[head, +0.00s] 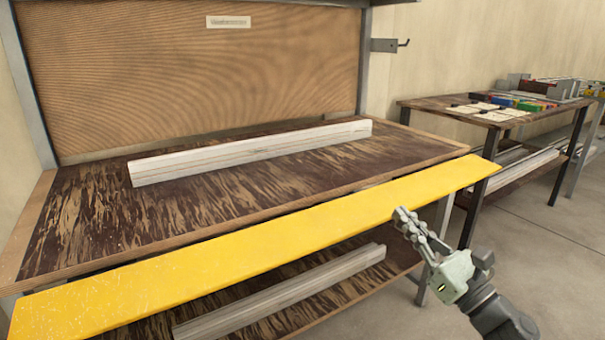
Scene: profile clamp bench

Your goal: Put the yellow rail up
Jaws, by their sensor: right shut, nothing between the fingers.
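The yellow rail (250,246) is a long flat board that runs along the front of the bench (90,225), from the lower left to the bench's right front corner. It looks level with or just below the bench top's front edge; what bears it is not clear. My right gripper (400,213) is in front of the rail, near its right part. Its fingers are shut with nothing between them, and the tips overlap the rail's lower edge in the picture; I cannot tell whether they touch. My left gripper is not in view.
A pale profile (250,151) lies across the bench top. Another profile (280,292) lies on the lower shelf. A hook (390,44) sticks out from the bench's right upright. A side table (440,103) with several small items stands at the right. The floor (525,245) is clear there.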

